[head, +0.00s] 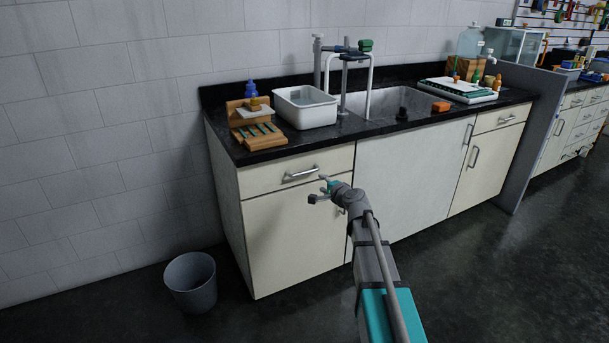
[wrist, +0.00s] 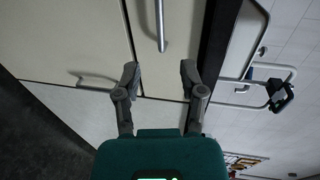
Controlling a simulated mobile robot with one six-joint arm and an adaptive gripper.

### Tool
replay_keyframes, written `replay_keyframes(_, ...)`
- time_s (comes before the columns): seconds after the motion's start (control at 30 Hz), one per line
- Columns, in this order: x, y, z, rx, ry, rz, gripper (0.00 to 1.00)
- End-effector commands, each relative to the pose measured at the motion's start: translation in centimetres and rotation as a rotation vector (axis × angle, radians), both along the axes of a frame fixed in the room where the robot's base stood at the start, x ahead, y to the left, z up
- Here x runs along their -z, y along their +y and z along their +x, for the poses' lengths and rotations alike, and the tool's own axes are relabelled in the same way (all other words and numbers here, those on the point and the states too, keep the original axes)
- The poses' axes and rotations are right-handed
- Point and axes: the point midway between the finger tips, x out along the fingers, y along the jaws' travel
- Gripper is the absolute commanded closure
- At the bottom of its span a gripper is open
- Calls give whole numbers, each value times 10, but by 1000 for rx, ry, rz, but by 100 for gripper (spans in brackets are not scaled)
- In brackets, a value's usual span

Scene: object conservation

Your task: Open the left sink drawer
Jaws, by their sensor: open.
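The left sink drawer (head: 262,176) is a wide cream front under the black countertop, at the left end of the sink unit. It sits closed, flush with the cabinet. Its metal bar handle (head: 301,173) is across its middle. In the wrist view the drawer front (wrist: 184,40) is at the top, with the handle (wrist: 162,22) upright at the top edge. My gripper (head: 318,189) is just right of and below the handle in the head view. In the wrist view my gripper (wrist: 160,72) has its fingers apart, nothing between them, and the handle lies beyond the fingertips.
Below the drawer is a cabinet door (head: 293,236); its handle (wrist: 95,80) shows at left in the wrist view. A grey bin (head: 192,285) stands on the floor at left. A white tub (head: 305,110) and wooden rack (head: 258,137) stand on the countertop (head: 345,131) above. The floor in front is clear.

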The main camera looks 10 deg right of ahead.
Motion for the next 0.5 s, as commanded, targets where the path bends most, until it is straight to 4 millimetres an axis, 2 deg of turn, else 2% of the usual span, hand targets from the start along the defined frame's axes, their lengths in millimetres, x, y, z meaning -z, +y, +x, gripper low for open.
replay_keyframes(0.27, 3, 3, 11, 0, 0, -1, 48)
replay_keyframes(0.5, 9, 10, 38, 0, 0, -1, 48)
